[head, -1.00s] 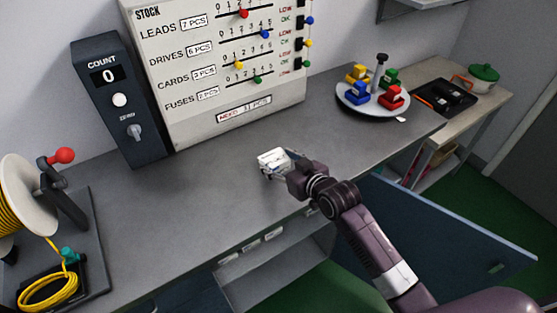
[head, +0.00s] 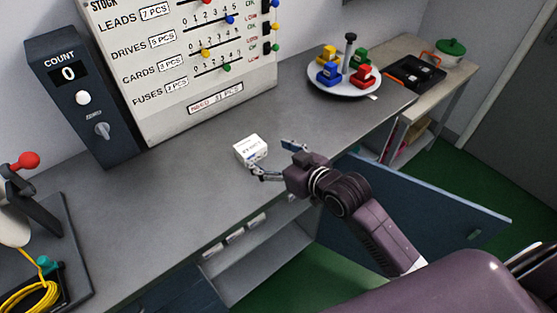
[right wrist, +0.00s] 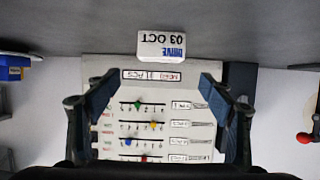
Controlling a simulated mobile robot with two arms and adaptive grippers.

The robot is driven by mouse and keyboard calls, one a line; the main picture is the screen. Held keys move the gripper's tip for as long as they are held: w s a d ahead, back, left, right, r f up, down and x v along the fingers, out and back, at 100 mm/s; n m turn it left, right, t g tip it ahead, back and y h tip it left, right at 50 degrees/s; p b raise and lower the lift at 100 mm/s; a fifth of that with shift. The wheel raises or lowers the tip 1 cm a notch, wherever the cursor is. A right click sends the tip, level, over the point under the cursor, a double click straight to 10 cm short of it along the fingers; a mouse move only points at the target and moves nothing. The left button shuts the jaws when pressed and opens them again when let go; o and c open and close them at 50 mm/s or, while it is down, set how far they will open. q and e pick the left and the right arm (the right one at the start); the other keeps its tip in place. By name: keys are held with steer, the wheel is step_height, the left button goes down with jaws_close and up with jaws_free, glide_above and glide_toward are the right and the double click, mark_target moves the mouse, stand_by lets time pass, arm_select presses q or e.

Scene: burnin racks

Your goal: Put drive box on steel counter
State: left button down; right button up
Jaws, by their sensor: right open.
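The drive box (head: 250,150) is a small white box with dark lettering. It rests on the grey steel counter (head: 190,185), near its front edge, in the head view. In the right wrist view the box (right wrist: 161,44) shows upside down, with "DRIVE 03 OCT" on its face, beyond my fingertips. My right gripper (head: 276,160) is open and empty, just right of the box, with its fingers spread and apart from it. The right wrist view shows both fingers (right wrist: 158,92) wide apart with nothing between them. My left gripper is in neither view.
A stock board (head: 185,65) and a count unit (head: 78,100) stand at the back of the counter. A round tray (head: 318,88) with coloured blocks is at the far right. An open blue door (head: 440,205) hangs below the counter front.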

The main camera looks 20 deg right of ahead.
steer(key=shift+v, duration=1.95)
